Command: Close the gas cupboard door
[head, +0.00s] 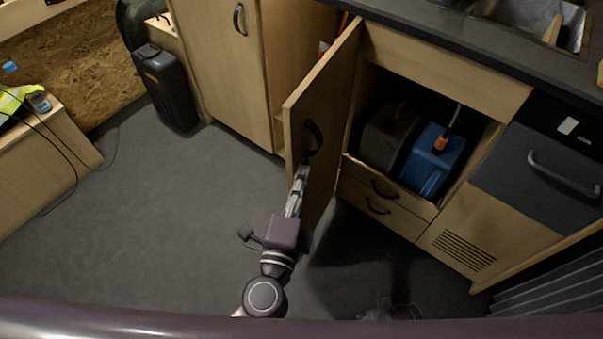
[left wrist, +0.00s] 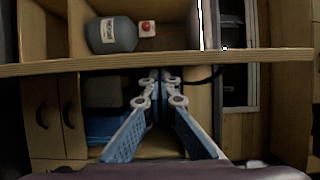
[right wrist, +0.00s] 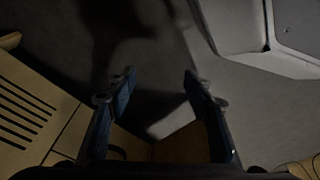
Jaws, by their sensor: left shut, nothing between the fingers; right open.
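My right gripper (right wrist: 158,86) is open and empty, low over the floor.
Right of the door, an open bay holds a blue container (head: 434,160) and a dark one (head: 388,138) above drawers (head: 384,206). A tall closed cupboard (head: 222,60) stands left. A black case (head: 166,88) stands on the floor. The grey floor (head: 170,230) at left is mostly clear.

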